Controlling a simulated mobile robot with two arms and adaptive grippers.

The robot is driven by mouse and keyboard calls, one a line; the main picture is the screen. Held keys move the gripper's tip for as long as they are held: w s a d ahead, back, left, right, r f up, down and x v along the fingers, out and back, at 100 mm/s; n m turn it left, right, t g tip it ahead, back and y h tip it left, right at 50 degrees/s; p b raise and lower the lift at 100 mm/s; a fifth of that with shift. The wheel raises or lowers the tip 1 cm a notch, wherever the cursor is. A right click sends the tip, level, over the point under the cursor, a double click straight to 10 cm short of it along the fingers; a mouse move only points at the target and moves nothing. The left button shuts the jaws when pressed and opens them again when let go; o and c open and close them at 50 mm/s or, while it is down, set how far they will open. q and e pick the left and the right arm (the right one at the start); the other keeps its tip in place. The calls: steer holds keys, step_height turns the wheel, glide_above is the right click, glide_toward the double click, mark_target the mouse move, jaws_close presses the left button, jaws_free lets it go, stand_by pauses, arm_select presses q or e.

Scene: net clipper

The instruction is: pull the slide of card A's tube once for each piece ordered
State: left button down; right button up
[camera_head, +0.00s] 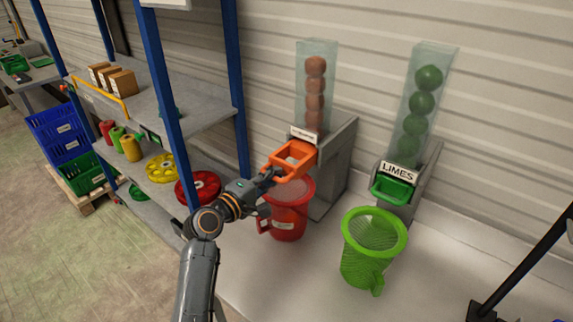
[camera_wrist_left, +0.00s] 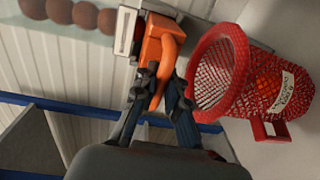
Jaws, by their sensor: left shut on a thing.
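A clear tube (camera_head: 316,85) holding several brown-orange round pieces stands on a grey dispenser at the centre; its label is too small to read. An orange slide (camera_head: 292,160) with a handle sticks out at its front. My left gripper (camera_head: 270,178) is shut on the slide's handle; the left wrist view shows its fingers (camera_wrist_left: 160,95) around the orange handle (camera_wrist_left: 167,62). A red mesh basket (camera_head: 288,215) stands below the slide, and it also shows in the left wrist view (camera_wrist_left: 222,75). A second tube (camera_head: 420,100), labelled LIMES, holds several green pieces above a green slide (camera_head: 393,189). My right gripper is not in view.
A green mesh basket (camera_head: 372,250) stands below the limes slide. Blue-posted shelves (camera_head: 205,120) at the left hold boxes, spools and jars, close to my left arm. The counter between and in front of the baskets is clear.

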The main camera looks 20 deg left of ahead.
mark_target(299, 156)
arm_select(q)
steer(key=shift+x, duration=2.2)
steer(key=shift+b+x, duration=0.85)
steer(key=shift+x, duration=1.8)
steer(key=shift+r, duration=0.2)
steer(key=shift+s, duration=0.1)
steer(key=c, duration=1.3)
jaws_free()
steer(key=shift+s+a, duration=0.1)
